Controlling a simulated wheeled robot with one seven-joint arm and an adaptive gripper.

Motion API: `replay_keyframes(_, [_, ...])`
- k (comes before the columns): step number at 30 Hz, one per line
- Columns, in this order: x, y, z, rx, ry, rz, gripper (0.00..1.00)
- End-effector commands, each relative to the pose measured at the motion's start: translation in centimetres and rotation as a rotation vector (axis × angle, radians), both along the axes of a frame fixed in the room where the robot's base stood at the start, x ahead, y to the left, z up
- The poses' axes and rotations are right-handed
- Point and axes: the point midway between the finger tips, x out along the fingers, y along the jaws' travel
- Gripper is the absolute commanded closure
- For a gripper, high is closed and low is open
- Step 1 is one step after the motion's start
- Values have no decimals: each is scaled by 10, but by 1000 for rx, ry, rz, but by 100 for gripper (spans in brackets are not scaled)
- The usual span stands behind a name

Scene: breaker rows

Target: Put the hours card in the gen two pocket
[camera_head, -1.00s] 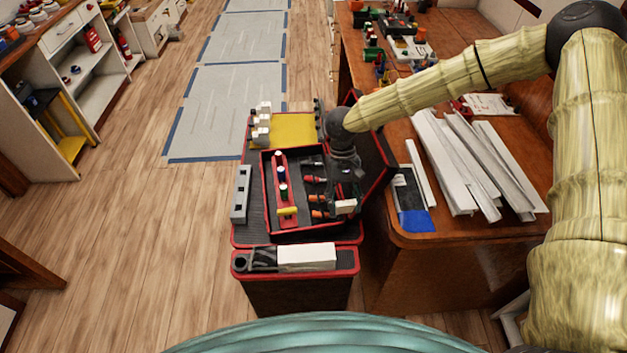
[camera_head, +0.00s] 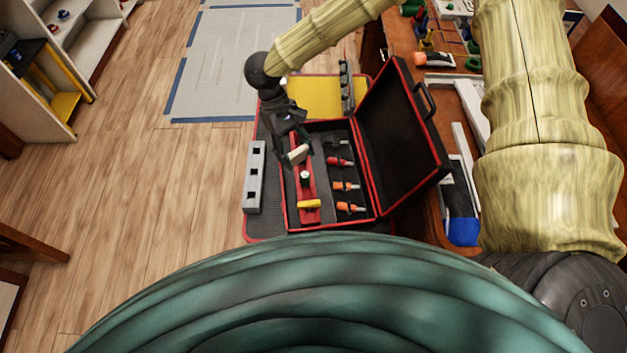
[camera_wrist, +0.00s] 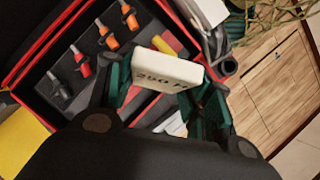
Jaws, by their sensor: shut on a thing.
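My gripper (camera_head: 287,140) is shut on a small white card (camera_head: 298,154), held above the left part of the open tool case (camera_head: 379,215). In the wrist view the card (camera_wrist: 167,70) sits between the green fingertips of the gripper (camera_wrist: 165,92), with dark print that reads like "250 H". A grey block (camera_head: 255,177) with several square dark openings stands left of the case, apart from the card. No label for gen two is readable, so I cannot tell which place is that pocket.
The case holds a red bar (camera_head: 308,190) with a yellow piece (camera_head: 309,204), and several orange and red-handled tools (camera_head: 345,186). Its raised lid (camera_head: 402,125) stands at the right. A yellow panel (camera_head: 315,97) lies behind. The floor at left is clear.

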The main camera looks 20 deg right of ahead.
Motion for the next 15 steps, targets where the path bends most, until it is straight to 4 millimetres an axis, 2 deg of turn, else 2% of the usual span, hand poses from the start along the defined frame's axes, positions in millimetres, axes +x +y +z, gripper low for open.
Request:
replay_keyframes(1, [-3,12,-18,-9,17,69,73])
replay_keyframes(8, [-18,56,-49,-48,92,362,73])
replay_keyframes(15, [-43,95,-77,-108,150,647,73])
